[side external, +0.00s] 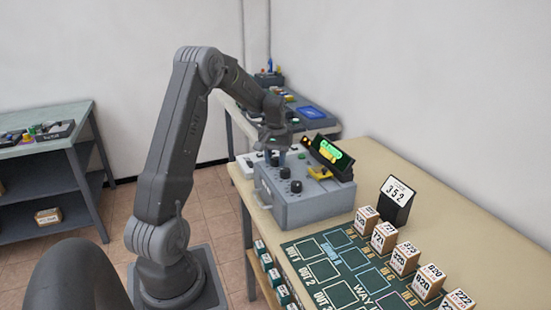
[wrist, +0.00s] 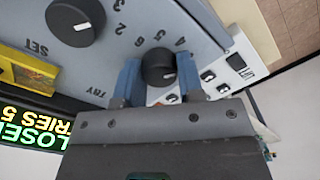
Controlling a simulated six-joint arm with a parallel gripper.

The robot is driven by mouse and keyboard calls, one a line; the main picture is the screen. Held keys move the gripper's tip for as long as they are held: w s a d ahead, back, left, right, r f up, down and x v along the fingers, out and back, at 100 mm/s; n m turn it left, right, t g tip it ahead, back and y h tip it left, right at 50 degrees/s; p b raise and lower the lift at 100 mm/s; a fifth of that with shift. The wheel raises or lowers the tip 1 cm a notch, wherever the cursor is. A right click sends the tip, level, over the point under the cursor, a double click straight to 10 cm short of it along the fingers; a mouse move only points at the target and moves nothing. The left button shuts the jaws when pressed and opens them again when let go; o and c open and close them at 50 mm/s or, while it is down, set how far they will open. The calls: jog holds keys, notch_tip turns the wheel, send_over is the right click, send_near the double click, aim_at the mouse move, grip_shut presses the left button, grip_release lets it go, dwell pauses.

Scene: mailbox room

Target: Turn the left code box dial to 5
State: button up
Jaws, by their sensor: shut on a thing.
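The grey code box (side external: 305,207) stands on the bench in the side view, with a row of black dials on its sloped top. My gripper (side external: 277,151) is at the dial farthest from the camera. In the wrist view my blue fingers (wrist: 158,80) are shut on this left dial (wrist: 157,64), one on each side. Its white mark points to the lower right in that view.
A lit display (side external: 330,153) on the box reads CLOSED and TRIES 5 in the wrist view.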

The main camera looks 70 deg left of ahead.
aim_at(276, 158)
jog(key=n, duration=1.3)
jog(key=shift+n, duration=0.4)
dwell(0.3)
jog(key=o, duration=0.9)
jog(key=shift+o, duration=0.2)
jog(key=shift+r, duration=0.1)
notch_tip(276, 158, up, 14)
